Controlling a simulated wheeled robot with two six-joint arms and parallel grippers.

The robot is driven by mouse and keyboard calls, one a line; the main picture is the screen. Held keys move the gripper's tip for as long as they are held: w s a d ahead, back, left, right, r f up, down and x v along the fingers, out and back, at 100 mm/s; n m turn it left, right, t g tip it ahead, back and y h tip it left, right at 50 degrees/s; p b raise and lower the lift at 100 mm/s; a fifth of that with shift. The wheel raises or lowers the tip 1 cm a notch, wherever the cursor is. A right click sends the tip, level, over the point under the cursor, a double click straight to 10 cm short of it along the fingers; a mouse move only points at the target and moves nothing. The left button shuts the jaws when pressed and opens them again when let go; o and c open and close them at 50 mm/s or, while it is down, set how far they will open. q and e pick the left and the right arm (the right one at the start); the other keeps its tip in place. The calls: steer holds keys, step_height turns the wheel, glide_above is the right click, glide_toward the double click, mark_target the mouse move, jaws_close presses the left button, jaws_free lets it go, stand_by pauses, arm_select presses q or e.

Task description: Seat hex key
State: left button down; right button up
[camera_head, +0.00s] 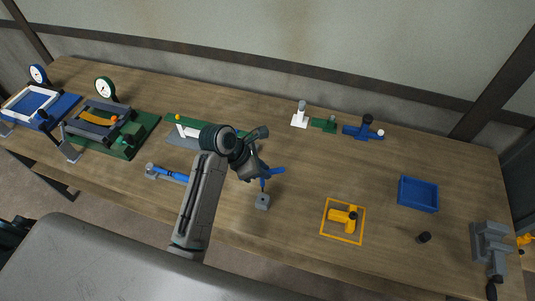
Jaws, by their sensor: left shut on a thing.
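My left gripper (262,172) is shut on a blue hex key, near the middle of the table. The hex key (276,171) shows a bar reaching out to the right of the jaws and a short part pointing down. Its lower end is right above or at the top of a small grey block (262,202) on the table. I cannot tell whether the tip is inside the block. My jaws and wrist hide the rest of the key. My right gripper is not in view.
A blue-handled tool on a grey rest (167,174) lies left of my arm. A yellow square frame with a yellow part (343,219), a blue tray (418,194), and a grey vise (489,241) stand to the right. Gauge fixtures (104,128) fill the left.

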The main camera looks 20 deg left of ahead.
mark_target(263, 186)
arm_select(q)
steer(key=shift+w, duration=0.25)
steer(key=shift+s+r, duration=0.15)
steer(key=shift+s, duration=0.45)
steer(key=shift+f, duration=0.3)
steer(key=f, duration=0.3)
steer(key=shift+w+f, duration=0.1)
steer(key=shift+w, duration=0.15)
steer(key=shift+f, duration=0.35)
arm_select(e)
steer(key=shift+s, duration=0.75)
arm_select(q)
steer(key=shift+f, duration=0.2)
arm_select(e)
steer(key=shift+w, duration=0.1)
